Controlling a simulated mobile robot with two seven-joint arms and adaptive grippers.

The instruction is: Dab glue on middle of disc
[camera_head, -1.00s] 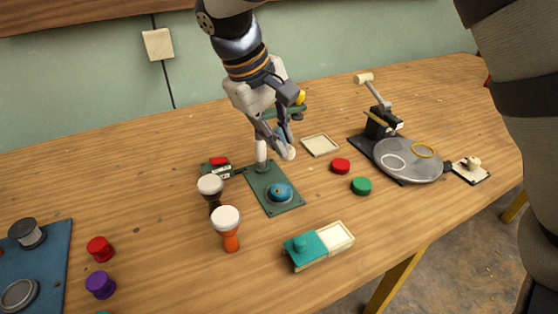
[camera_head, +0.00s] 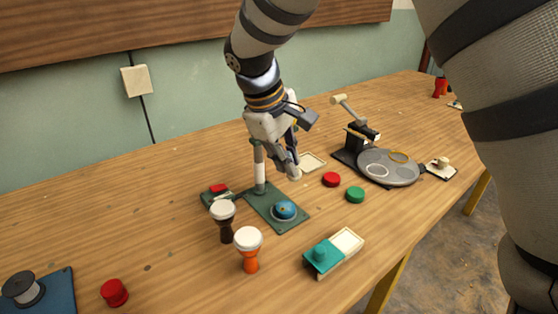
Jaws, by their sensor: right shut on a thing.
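My right gripper (camera_head: 287,162) hangs beside the white post (camera_head: 260,173) of a green stand. It is shut on a small pale thing (camera_head: 294,171), mostly hidden by the fingers, so I cannot tell what it is. Its tip is above the table, behind a blue dome (camera_head: 285,209) on the stand's green base (camera_head: 262,199). A red disc (camera_head: 331,179) and a green disc (camera_head: 355,194) lie between. My left gripper is out of view.
Two goblet drums, one dark (camera_head: 224,221) and one orange (camera_head: 249,249), stand in front of the stand. A teal-lidded box (camera_head: 323,256) is near the front edge.

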